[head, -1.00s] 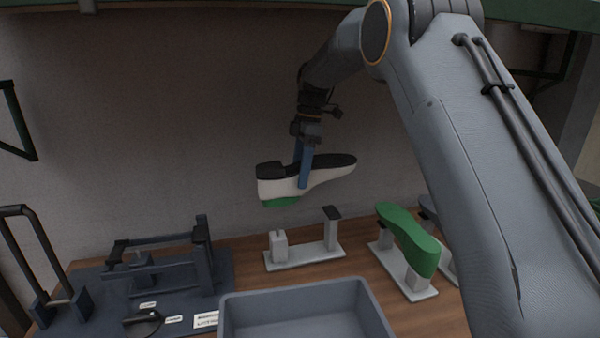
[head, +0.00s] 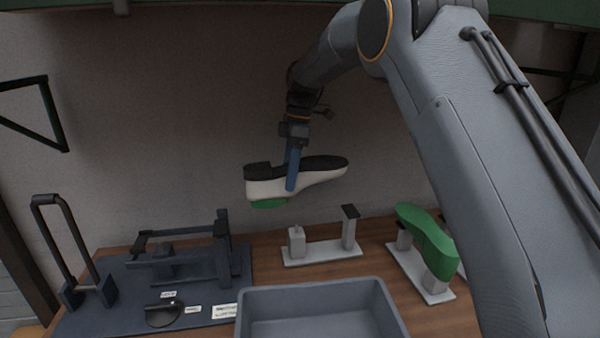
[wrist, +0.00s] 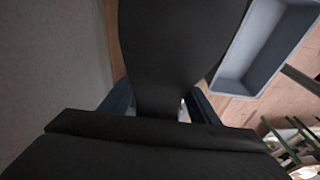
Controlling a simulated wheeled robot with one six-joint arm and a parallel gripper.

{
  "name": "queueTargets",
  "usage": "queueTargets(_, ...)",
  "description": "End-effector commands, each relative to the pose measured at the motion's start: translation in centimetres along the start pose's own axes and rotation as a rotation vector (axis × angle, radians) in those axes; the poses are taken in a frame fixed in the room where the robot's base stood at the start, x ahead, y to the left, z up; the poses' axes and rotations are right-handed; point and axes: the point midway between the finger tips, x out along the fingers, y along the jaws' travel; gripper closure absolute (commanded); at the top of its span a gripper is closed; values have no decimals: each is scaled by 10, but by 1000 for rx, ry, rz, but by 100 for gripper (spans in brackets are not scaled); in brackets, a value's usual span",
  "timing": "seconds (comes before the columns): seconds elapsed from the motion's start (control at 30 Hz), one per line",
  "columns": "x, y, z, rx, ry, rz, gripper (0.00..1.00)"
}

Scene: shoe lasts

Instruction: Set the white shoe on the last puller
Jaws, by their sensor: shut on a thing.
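The white shoe (head: 300,184) hangs in the air, upside down, black sole up, heel to the left and toe to the right. A green last (head: 268,204) shows below its heel end. My gripper (head: 291,186) is shut on the shoe's middle; one blue finger shows on its near side. In the wrist view the dark sole (wrist: 180,45) fills the middle, between the fingers (wrist: 158,103). The last puller appears to be the dark blue frame (head: 185,262) on a base plate at the left of the bench. The shoe is above and to the right of it, apart.
An empty grey stand (head: 322,252) is below the shoe. A green last (head: 428,240) sits on another stand at the right. A grey bin (head: 320,292) is at the front. A tall looped handle (head: 70,240), a black knob (head: 163,315) and labels are at the left.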

Motion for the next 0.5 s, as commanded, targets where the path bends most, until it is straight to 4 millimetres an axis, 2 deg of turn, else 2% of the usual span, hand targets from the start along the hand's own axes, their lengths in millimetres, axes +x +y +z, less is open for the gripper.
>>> queueTargets(0.5, 7, -3, -57, -5, 1, 4, 85)
